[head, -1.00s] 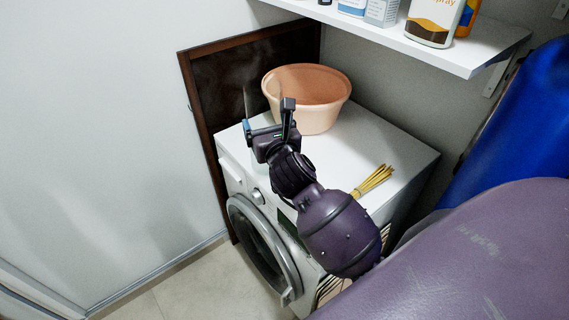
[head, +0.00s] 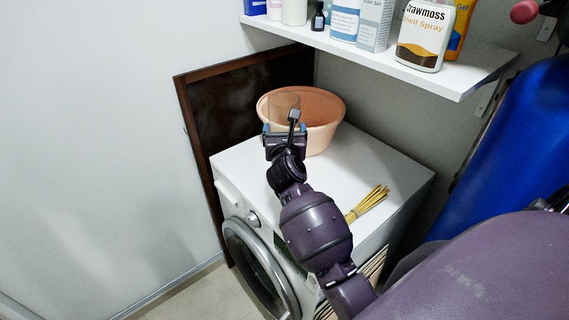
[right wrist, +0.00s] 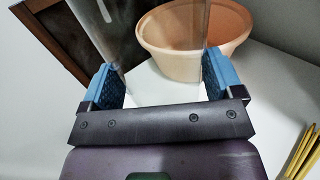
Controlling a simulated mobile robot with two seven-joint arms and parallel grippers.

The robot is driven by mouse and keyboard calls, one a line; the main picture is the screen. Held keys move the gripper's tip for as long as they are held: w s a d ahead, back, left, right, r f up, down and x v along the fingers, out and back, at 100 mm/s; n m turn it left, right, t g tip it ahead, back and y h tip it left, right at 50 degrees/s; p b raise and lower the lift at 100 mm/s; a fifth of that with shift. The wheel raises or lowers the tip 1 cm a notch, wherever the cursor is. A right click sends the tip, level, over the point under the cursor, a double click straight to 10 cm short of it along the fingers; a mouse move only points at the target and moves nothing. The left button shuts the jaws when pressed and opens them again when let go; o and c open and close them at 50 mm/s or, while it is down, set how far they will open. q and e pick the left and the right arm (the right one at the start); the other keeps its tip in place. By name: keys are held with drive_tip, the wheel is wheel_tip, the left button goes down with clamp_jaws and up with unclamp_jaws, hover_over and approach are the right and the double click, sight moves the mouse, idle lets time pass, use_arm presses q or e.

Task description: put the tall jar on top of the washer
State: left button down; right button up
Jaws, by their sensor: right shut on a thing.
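The tall jar (head: 284,104) is clear and see-through, so its outline is faint. My right gripper (head: 285,130) is shut on it, and the jar stands up from the jaws in front of the peach bowl. In the right wrist view the jar (right wrist: 150,45) shows between the two blue finger pads. The washer (head: 236,166) is white with a round front door, and its flat top lies below the gripper. I cannot tell whether the jar's base touches the top. My left gripper is not in view.
A peach bowl (head: 325,138) sits at the back of the washer top. A bundle of yellow sticks (head: 370,203) lies near the front right. A shelf (head: 440,82) with bottles and boxes is above. The middle right of the top is clear.

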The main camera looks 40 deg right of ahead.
wheel_tip(320, 180, down, 6)
drive_tip(key=shift+r+b, duration=0.2)
drive_tip(key=shift+b, duration=0.5)
wheel_tip(320, 180, down, 4)
drive_tip(key=shift+b, duration=0.9)
drive_tip(key=shift+f, duration=0.1)
drive_tip(key=o, duration=1)
drive_tip(key=shift+f, duration=0.15)
